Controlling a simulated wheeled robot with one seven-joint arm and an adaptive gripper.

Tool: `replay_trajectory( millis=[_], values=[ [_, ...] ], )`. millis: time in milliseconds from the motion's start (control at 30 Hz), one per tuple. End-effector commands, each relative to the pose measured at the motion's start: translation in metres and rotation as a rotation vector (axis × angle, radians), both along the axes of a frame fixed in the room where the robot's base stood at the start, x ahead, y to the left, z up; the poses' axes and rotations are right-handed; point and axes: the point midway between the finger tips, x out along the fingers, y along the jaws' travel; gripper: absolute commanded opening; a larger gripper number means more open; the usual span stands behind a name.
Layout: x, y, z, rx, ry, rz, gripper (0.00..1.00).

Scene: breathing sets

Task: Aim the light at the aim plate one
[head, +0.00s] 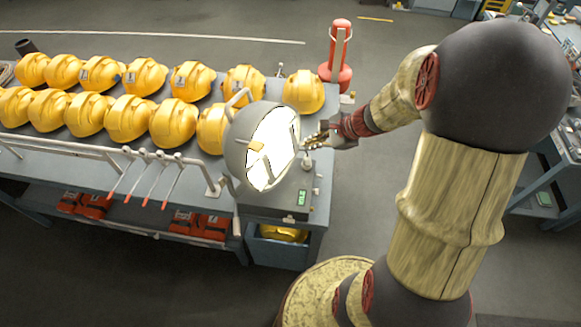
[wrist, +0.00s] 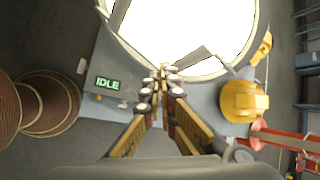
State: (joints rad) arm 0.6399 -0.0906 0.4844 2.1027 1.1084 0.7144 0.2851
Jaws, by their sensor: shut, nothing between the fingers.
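The light is a round grey lamp (head: 237,145) with a bright white face, on the near right end of the grey bench in the head view. Its bright face turns to the right, towards my arm, and fills the top of the wrist view (wrist: 190,30). My gripper (head: 318,139) is just right of the lamp's face. In the wrist view the fingertips (wrist: 163,78) are together and empty, in front of the lamp's lower rim; I cannot tell whether they touch it. I cannot make out aim plate one in either view.
A small display (wrist: 108,83) reads IDLE in green beside the lamp. Several yellow helmets (head: 173,122) stand in rows on the bench. A red cylinder (head: 340,50) stands behind its right end. A rail with thin red-tipped rods (head: 145,175) runs along the front. Floor is open behind the bench.

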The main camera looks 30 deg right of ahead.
Motion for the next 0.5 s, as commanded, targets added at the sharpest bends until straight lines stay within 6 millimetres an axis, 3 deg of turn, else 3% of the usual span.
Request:
replay_trajectory(
  millis=[33,67,167,300,500],
  values=[
    [-0.023,-0.001,-0.035,0.092,0.085,-0.137,0.0],
    [-0.035,0.0,-0.052,0.144,0.132,-0.223,0.0],
    [-0.057,0.007,-0.081,0.257,0.236,-0.433,0.0],
    [-0.061,0.004,-0.086,0.322,0.283,-0.599,0.0],
    [-0.057,0.004,-0.093,0.345,0.299,-0.649,0.0]
  ],
)
